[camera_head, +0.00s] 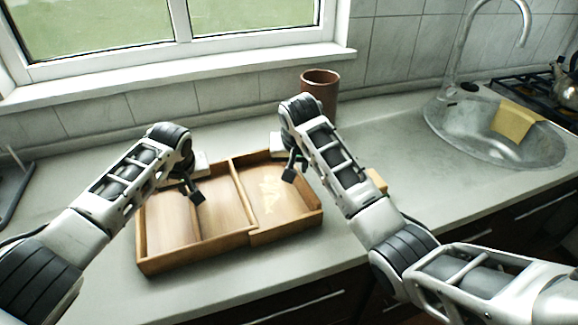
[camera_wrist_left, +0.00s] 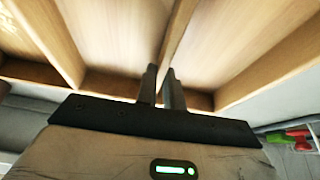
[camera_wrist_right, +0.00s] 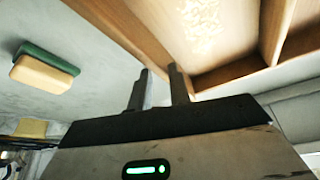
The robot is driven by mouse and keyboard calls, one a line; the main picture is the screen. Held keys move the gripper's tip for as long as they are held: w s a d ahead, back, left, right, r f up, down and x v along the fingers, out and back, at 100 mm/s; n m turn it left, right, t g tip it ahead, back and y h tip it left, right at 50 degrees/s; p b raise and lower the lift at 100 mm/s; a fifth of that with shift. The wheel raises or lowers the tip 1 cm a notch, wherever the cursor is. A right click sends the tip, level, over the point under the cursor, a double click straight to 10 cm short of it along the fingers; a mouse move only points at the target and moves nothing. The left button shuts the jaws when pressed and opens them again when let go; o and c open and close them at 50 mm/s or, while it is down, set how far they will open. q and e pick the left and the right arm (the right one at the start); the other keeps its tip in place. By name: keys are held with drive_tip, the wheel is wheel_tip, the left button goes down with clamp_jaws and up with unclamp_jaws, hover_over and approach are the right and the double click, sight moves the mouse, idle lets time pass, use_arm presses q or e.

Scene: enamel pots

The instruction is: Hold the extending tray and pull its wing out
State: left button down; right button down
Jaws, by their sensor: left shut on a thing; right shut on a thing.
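The wooden extending tray (camera_head: 170,262) lies on the counter, with divided compartments on the left and a wider wing (camera_head: 285,228) with a pale pattern on its floor at the right. My left gripper (camera_head: 196,192) is inside the tray's left part. In the left wrist view its fingers (camera_wrist_left: 160,88) are shut on a thin wooden divider (camera_wrist_left: 178,38). My right gripper (camera_head: 290,170) is at the wing's right side. In the right wrist view its fingers (camera_wrist_right: 159,88) are shut on the wing's side wall (camera_wrist_right: 125,25). My right arm hides part of that wall.
A brown pot (camera_head: 320,88) stands behind the tray. A green and yellow sponge (camera_wrist_right: 42,72) lies right of the wing; part of it shows beside my right arm (camera_head: 377,181). The sink (camera_head: 490,150) with a yellow cloth (camera_head: 516,119) is at the right. Counter between sponge and sink is clear.

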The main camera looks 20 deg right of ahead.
drive_tip(key=c, duration=1.3)
unclamp_jaws()
drive_tip(key=shift+r, duration=0.15)
drive_tip(key=v, duration=1.1)
drive_tip(key=shift+s+r, duration=0.2)
drive_tip(key=shift+r, duration=0.15)
use_arm(q)
drive_tip(key=c, duration=1.6)
unclamp_jaws()
use_arm(e)
drive_tip(key=shift+a, duration=0.1)
